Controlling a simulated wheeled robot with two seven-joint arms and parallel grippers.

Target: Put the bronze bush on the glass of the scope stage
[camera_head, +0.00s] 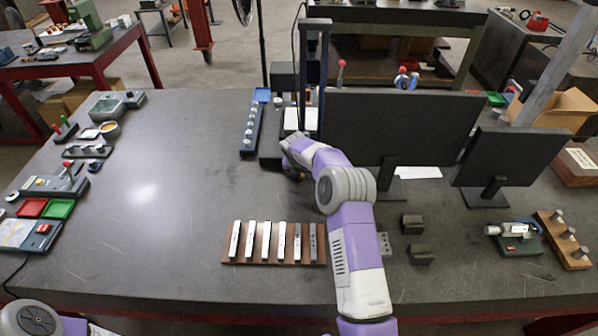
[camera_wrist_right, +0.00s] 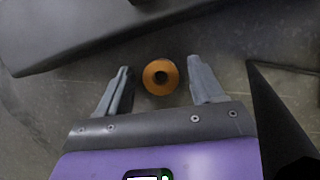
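The bronze bush (camera_wrist_right: 161,76) shows in the right wrist view as an orange-brown ring with a dark hole, seen end-on. It sits between the two spread fingers of my right gripper (camera_wrist_right: 158,68), with a gap on each side. The bush is hidden in the head view. The scope (camera_head: 313,80) is a dark upright frame at the back of the table, with a bright white area (camera_head: 293,117) low on it that looks like the stage glass. My right forearm and hand reach just in front of the scope. My left gripper is out of view.
A dark rack of small parts (camera_head: 252,128) stands left of the scope. A large black monitor (camera_head: 400,120) stands close on the right. A brown board with several metal bars (camera_head: 273,258) lies nearer. The table's left middle is clear.

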